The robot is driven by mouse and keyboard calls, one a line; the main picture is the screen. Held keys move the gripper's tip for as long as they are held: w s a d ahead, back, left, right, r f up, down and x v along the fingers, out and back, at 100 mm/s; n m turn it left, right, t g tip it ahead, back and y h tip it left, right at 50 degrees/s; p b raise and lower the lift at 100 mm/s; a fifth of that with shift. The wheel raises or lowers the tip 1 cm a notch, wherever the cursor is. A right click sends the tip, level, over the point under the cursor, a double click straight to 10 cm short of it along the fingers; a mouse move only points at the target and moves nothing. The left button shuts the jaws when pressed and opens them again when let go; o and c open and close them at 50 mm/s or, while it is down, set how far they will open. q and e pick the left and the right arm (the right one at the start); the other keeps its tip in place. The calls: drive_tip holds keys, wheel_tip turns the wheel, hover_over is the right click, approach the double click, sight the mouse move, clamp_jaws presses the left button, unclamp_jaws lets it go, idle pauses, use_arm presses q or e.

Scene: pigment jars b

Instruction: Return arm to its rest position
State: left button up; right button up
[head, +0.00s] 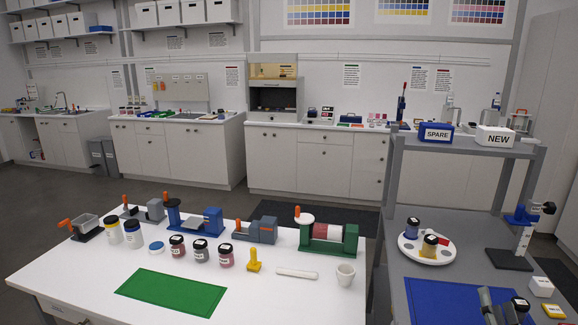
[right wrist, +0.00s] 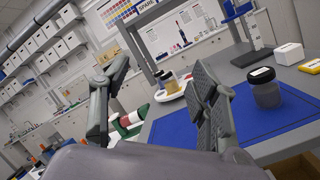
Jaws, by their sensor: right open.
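My right gripper (head: 499,304) is at the bottom right of the head view, over the grey table by the blue mat (head: 437,299). In the right wrist view its two fingers (right wrist: 157,88) are spread wide with nothing between them. A dark jar with a white-labelled lid (head: 521,304) is beside the gripper. In the right wrist view this jar (right wrist: 266,89) stands upright on the blue mat (right wrist: 262,118), just right of the right finger and outside the jaws. My left gripper is not in view.
A round white turntable (head: 413,256) with two jars stands behind the mat. A stand (head: 518,250), white box (head: 541,287) and yellow block (head: 554,311) are at the right. The white table (head: 70,282) holds several jars and devices, and a green mat (head: 172,292).

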drive_tip(key=s+a+f+m+g+h, duration=0.3)
drive_tip(key=s+f+m+g, duration=0.75)
drive_tip(key=m, duration=0.85)
drive_tip(key=s+a+f+m+g+y, duration=0.2)
drive_tip(key=s+a+f+g+y, duration=0.15)
drive_tip(key=s+a+f, duration=0.4)
drive_tip(key=s+a+f+m+g+y, duration=0.1)
drive_tip(key=s+a+f+g+y, duration=0.3)
drive_tip(key=s+a, duration=0.55)
wheel_tip(320, 180, down, 24)
drive_tip(key=a+y, duration=0.1)
drive_tip(key=s+d+f+g, duration=0.1)
drive_tip(key=s+d+f, duration=0.2)
drive_tip(key=s+f, duration=1.3)
wheel_tip(320, 180, down, 2)
drive_tip(key=shift+s+f, duration=0.1)
drive_tip(key=shift+s, duration=0.2)
